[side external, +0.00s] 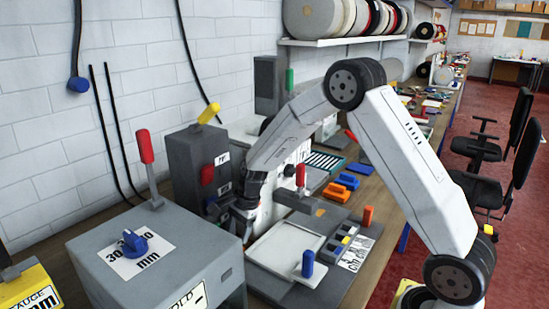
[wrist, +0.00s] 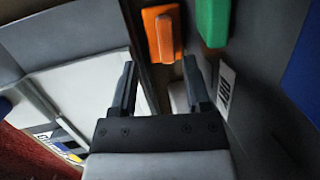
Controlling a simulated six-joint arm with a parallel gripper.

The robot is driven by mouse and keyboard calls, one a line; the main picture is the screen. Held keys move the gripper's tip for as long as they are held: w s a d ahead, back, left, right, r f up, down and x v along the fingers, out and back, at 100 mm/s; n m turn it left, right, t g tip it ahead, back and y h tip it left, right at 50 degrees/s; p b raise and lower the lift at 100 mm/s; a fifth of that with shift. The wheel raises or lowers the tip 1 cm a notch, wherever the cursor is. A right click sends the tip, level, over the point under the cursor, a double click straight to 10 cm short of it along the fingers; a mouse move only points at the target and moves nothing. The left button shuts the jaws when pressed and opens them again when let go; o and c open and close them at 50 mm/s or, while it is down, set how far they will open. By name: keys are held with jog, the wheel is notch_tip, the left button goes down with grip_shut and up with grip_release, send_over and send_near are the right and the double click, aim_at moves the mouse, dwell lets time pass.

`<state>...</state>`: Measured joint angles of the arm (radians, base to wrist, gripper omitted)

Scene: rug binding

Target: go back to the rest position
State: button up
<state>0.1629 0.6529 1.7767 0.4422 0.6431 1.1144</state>
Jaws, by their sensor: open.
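My gripper (side external: 243,217) is low beside a dark grey upright machine housing (side external: 195,155) in the side view, partly hidden by the grey box in front. In the wrist view my gripper (wrist: 158,70) has its two black fingers apart with nothing held between them. An orange block-shaped part (wrist: 162,33) lies just beyond the fingertips, apart from them. A green part (wrist: 211,22) is right of it, and a small white label (wrist: 226,80) is near the right finger.
A grey box (side external: 160,255) with a blue knob (side external: 134,242) and a red-handled lever (side external: 145,146) stands in front. A pale tray (side external: 288,250) with a blue peg (side external: 307,263) is right of my gripper. Orange blocks (side external: 342,186) lie farther back. The wall is at left.

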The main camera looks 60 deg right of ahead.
jog(key=shift+x, duration=2.2)
jog(key=shift+r, duration=0.15)
jog(key=shift+v, duration=3.8)
jog(key=shift+x, duration=3.8)
jog(key=shift+r, duration=0.85)
notch_tip(320, 180, up, 5)
jog(key=shift+s+d, duration=0.8)
jog(key=shift+s, duration=1.1)
jog(key=shift+s+d, duration=0.75)
jog(key=shift+s, duration=1.1)
jog(key=shift+s+d, duration=0.8)
jog(key=shift+s, duration=1.1)
